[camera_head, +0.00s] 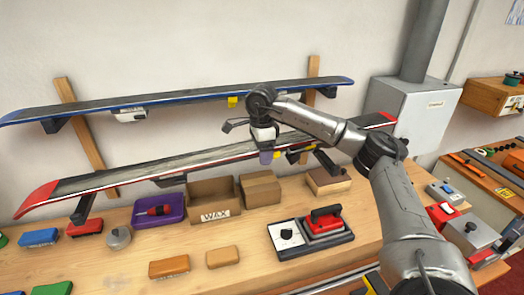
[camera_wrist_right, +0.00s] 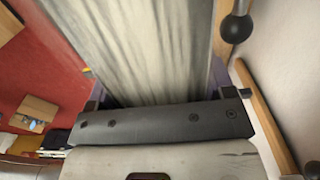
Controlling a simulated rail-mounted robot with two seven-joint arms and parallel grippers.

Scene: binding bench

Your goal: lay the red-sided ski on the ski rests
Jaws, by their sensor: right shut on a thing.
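The red-sided ski (camera_head: 130,178) slants across the head view, red tip at the lower left, with a dark grey base face up. My right gripper (camera_head: 267,156) is shut on it right of its middle. In the right wrist view, the ski's streaked base (camera_wrist_right: 150,45) runs away between the fingers. Black rests show under the ski at the left (camera_head: 83,208) and at the right (camera_head: 327,163); I cannot tell whether the ski touches them. My left gripper is not in view.
A blue-sided ski (camera_head: 190,97) lies above on wall brackets. Below, the bench holds a wax box (camera_head: 215,202), a purple tray (camera_head: 158,211), several wax blocks and a red iron (camera_head: 325,219) on its base. A grey metal cabinet (camera_head: 410,112) stands at right.

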